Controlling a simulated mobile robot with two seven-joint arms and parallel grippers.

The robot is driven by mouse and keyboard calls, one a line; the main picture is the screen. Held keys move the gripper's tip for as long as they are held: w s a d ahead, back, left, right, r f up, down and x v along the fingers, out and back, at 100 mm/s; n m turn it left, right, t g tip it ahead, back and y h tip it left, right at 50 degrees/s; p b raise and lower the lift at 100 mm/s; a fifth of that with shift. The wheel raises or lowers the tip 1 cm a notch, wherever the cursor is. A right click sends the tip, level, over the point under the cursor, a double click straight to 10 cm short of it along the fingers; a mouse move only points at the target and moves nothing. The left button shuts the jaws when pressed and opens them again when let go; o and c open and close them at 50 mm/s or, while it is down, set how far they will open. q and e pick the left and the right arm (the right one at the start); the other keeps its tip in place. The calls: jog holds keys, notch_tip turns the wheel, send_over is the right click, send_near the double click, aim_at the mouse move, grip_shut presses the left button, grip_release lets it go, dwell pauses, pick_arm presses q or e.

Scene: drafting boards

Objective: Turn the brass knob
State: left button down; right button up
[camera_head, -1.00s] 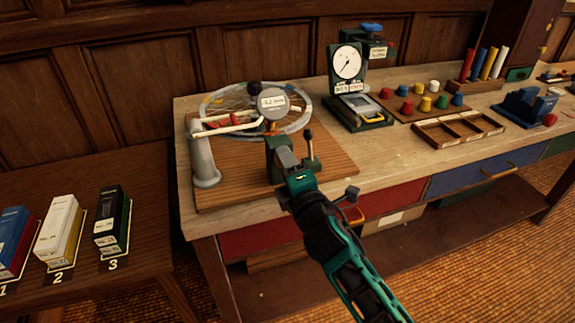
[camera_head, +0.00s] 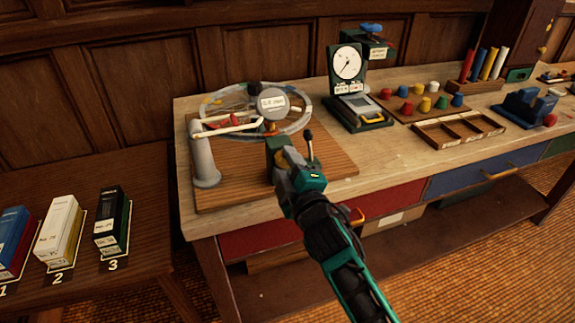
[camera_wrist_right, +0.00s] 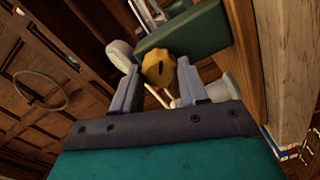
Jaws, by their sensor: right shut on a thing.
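The brass knob (camera_wrist_right: 158,68) shows in the right wrist view as a yellow faceted knob with a dark slot mark. It sits between the two fingertips of my right gripper (camera_wrist_right: 157,72), which is shut on it. In the head view the right gripper (camera_head: 283,165) is at the front of a green block (camera_head: 278,146) on a wooden board, and it hides the knob there. My left gripper is not in view.
A spoked wheel (camera_head: 225,97) and a grey post (camera_head: 203,155) stand on the board (camera_head: 335,165). A dial stand (camera_head: 347,62) and coloured knobs are further right. Numbered boxes stand on the left bench.

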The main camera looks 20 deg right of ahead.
dwell(0.3)
jog(key=o, duration=1.1)
jog(key=shift+c, duration=0.2)
jog(key=shift+s, duration=0.15)
